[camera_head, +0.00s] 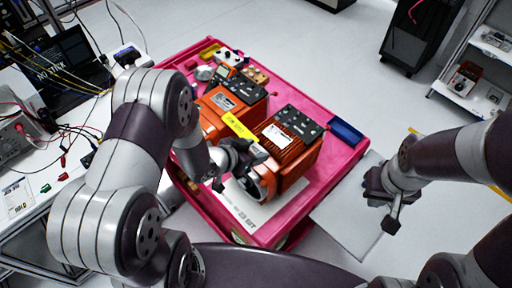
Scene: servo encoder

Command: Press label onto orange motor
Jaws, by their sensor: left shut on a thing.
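Two orange motors stand side by side on a pink cart: a left orange motor (215,108) and a right orange motor (296,153). A yellow label (238,127) lies across the gap between them, at the fingers of my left gripper (232,152). My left gripper is shut on the label; its fingertips are partly hidden by the hand. Whether the label touches a motor cannot be told. My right gripper (390,212) is away from the cart on the right, beside a grey panel; its finger opening is too small to tell.
The pink cart (338,172) also holds a blue tray (345,131), small instruments at the back and a white printed sheet (262,212) at the front. A white bench (70,205) with cables stands left. A shelf (477,62) stands at the right.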

